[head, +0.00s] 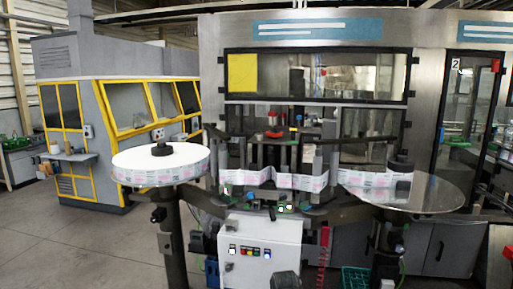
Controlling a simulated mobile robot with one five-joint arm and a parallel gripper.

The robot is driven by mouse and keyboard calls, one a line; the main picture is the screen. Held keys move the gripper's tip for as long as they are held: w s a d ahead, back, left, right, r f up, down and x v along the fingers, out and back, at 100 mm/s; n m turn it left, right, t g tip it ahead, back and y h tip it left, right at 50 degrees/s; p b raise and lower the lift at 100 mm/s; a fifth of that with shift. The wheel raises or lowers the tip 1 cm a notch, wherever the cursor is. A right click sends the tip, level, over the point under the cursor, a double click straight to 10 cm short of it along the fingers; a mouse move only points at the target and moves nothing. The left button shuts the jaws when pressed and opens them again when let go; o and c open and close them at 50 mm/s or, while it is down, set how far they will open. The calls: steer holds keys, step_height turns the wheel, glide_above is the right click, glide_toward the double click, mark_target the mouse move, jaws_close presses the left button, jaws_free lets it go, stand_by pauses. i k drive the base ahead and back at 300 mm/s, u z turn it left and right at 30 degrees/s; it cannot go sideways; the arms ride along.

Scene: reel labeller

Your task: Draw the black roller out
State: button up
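Two dark round parts could be the black roller, and I cannot tell which is meant. One is a black cylinder (400,166) standing upright on the flat, shiny right disc (440,192) of the labeller. The other is a black hub (162,149) in the middle of the white label reel (190,158) at the left. A printed label strip (300,182) runs across the machine between them.
A white control box (262,262) with coloured buttons sits low in front of the labeller. A dark rounded shape (285,281) is cut off by the bottom edge. A yellow-framed grey machine (130,110) stands behind at left. The grey floor at lower left is clear.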

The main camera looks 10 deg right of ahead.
mark_target(271, 161)
steer(key=u, duration=0.45)
steer(key=i, duration=1.25)
steer(key=u, duration=0.55)
steer(key=k, duration=0.7)
steer(key=u, duration=0.2)
steer(key=i, duration=0.75)
steer(key=z, duration=0.05)
